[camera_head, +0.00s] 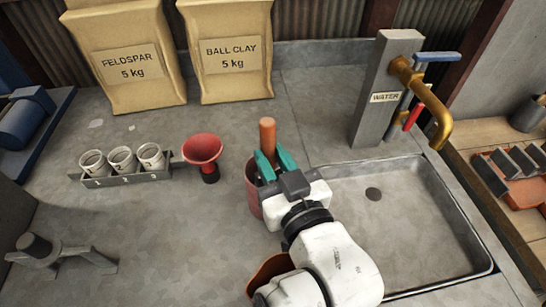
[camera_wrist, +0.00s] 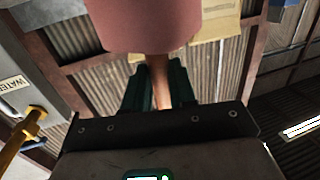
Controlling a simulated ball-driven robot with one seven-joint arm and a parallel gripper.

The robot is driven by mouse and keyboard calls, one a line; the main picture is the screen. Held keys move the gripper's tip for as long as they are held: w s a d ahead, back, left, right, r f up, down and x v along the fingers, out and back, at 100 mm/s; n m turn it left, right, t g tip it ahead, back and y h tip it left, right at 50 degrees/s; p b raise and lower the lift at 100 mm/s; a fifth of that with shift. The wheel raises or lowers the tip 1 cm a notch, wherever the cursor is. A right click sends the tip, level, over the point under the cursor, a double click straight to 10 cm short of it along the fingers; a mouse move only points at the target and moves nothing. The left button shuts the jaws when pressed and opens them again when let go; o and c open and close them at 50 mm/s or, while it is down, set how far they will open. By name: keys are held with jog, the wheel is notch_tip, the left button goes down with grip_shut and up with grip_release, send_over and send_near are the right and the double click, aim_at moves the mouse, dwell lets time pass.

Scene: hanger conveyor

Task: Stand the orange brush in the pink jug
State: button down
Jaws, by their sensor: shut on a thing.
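The orange brush (camera_head: 267,134) stands upright in the head view, its handle rising between the green fingers of my gripper (camera_head: 276,161). My gripper is shut on the handle, which also shows between the fingers in the wrist view (camera_wrist: 161,88). The pink jug (camera_head: 251,192) is just below and left of the fingers, partly covered by my gripper. In the wrist view the jug (camera_wrist: 145,22) fills the top and hides the brush's other end. I cannot tell how deep that end is, or whether it touches the jug's bottom.
A red funnel (camera_head: 204,150) and a rack of small white cups (camera_head: 125,177) stand left of the jug. The sink (camera_head: 415,235) with a brass tap (camera_head: 432,100) is at the right. Feldspar (camera_head: 130,60) and ball clay (camera_head: 229,45) bags stand behind. A brown object (camera_head: 269,268) is partly under my arm.

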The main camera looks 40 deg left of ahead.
jog(key=c, duration=0.8)
grip_release()
jog(key=shift+c, duration=0.2)
